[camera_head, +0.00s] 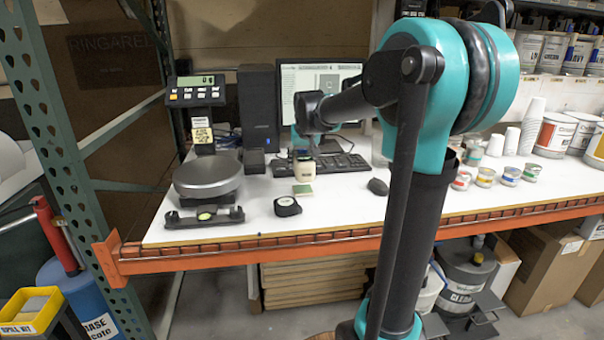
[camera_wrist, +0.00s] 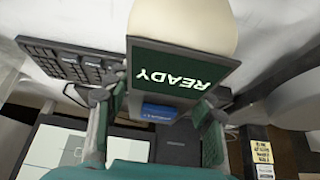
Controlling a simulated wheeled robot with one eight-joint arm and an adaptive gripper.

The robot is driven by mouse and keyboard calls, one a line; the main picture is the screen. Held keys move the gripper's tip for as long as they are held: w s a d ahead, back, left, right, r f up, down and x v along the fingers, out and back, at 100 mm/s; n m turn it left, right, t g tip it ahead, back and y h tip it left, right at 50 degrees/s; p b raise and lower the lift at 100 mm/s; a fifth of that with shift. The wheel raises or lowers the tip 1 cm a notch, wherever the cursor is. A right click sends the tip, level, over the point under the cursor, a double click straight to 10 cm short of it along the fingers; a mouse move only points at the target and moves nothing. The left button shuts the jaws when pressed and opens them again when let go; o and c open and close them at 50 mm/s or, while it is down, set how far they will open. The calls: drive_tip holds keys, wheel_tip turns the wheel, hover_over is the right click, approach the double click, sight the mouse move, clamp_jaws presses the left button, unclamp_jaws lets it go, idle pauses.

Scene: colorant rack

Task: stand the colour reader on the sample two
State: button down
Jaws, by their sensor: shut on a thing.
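The colour reader (camera_wrist: 183,22) has a cream rounded body and a dark green screen reading READY, upside down in the wrist view. My gripper (camera_wrist: 160,111) is shut on it, with a finger at either side of the screen end. In the head view the reader's cream body (camera_head: 304,171) hangs under my gripper (camera_head: 303,154), over the white bench in front of the keyboard. A small green patch (camera_head: 303,189) shows just below it; I cannot tell whether this is a sample. No sample two can be made out with certainty; the reader may hide it.
A black tape measure (camera_head: 287,206) and a black tray-like holder (camera_head: 205,216) lie in front. A round scale (camera_head: 208,176) stands left, a mouse (camera_head: 377,186) right. The keyboard (camera_head: 320,165) and monitor (camera_head: 318,88) are behind. Several small paint tins stand farther right.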

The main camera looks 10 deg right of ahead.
sight(304, 156)
drive_tip(key=shift+f, duration=2.4)
drive_tip(key=c, duration=0.6)
unclamp_jaws()
drive_tip(key=shift+f, duration=0.15)
drive_tip(key=v, duration=1.2)
drive_tip(key=shift+r, duration=0.2)
